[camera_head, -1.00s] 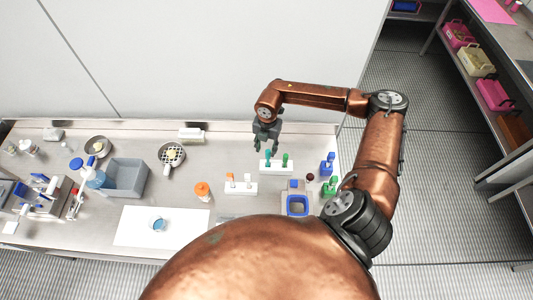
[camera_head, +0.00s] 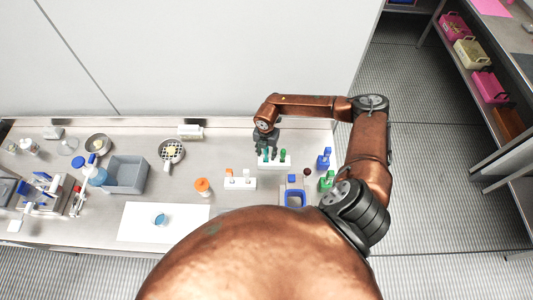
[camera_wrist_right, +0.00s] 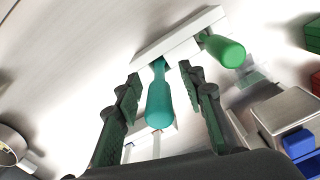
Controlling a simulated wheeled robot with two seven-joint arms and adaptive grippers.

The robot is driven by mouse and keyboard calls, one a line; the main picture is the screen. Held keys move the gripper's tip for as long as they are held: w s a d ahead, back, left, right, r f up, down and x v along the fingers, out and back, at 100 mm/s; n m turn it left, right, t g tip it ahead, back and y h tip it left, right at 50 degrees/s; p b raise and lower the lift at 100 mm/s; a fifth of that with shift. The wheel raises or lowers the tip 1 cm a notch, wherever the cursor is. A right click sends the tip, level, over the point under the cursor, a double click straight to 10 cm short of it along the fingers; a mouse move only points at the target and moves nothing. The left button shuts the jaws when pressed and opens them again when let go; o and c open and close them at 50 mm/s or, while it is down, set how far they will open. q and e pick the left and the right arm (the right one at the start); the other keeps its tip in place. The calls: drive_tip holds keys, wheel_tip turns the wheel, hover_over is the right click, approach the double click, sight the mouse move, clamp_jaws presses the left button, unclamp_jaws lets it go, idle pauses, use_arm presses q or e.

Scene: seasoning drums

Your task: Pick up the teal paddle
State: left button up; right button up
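The teal paddle (camera_wrist_right: 159,100) stands in a white holder (camera_wrist_right: 178,42), with its handle toward the right wrist camera. My right gripper (camera_wrist_right: 160,88) is open, with one finger on each side of the teal handle and a visible gap on both sides. In the head view, my right gripper (camera_head: 267,151) is over the left part of the holder (camera_head: 276,165) and partly hides the teal paddle. A green paddle (camera_wrist_right: 222,50) stands in the same holder to the right, outside the fingers; it also shows in the head view (camera_head: 283,154). My left gripper is not in view.
A second white holder (camera_head: 240,184) with an orange-topped paddle stands nearer. An orange-capped jar (camera_head: 202,186) is to its left. Blue (camera_head: 324,157) and green (camera_head: 327,179) bottles stand right of the holder. A blue-rimmed container (camera_head: 295,198) is in front. A pan (camera_head: 171,151) lies left.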

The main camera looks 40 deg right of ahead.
drive_tip(key=shift+c, duration=0.3)
drive_tip(key=c, duration=0.9)
